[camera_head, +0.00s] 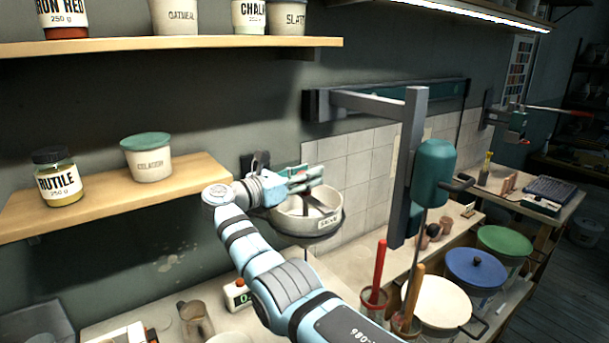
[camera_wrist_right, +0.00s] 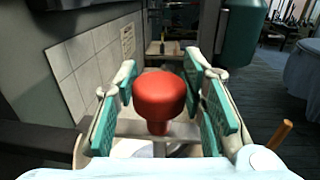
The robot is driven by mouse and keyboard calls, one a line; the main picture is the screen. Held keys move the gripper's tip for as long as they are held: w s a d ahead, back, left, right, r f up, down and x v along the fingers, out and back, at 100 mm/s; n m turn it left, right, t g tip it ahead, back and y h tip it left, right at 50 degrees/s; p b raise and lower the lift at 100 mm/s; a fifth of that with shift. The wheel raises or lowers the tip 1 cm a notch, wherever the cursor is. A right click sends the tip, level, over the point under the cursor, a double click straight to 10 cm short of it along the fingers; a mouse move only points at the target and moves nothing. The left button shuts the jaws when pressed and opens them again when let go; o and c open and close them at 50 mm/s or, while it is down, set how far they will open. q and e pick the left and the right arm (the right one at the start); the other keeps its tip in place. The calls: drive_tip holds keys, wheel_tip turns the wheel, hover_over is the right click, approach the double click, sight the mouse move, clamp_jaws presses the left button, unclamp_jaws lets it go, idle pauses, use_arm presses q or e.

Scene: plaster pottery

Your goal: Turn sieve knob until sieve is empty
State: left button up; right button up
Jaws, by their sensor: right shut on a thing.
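The sieve (camera_head: 292,222) is a round, light-coloured pan with a label on its front, set near the tiled wall. Its inside is partly covered by my gripper, and I cannot tell how much is in it. The red sieve knob (camera_wrist_right: 160,97) stands upright in the right wrist view, on top of the sieve's crossbar. My right gripper (camera_head: 305,180) is over the sieve and shut on the knob, with a teal-padded finger on each side. The knob is hidden in the head view. My left gripper is not in view.
A wooden shelf with a rutile jar (camera_head: 57,180) and a lidded pot (camera_head: 148,160) is at left. A teal mixer (camera_head: 432,165) hangs at right.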

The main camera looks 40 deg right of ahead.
drive_tip(key=shift+f, duration=0.1)
idle(0.3)
drive_tip(key=o, duration=1)
drive_tip(key=shift+o, duration=1)
drive_tip(key=shift+w+d, duration=0.1)
drive_tip(key=shift+d, duration=0.1)
drive_tip(key=a, duration=1.2)
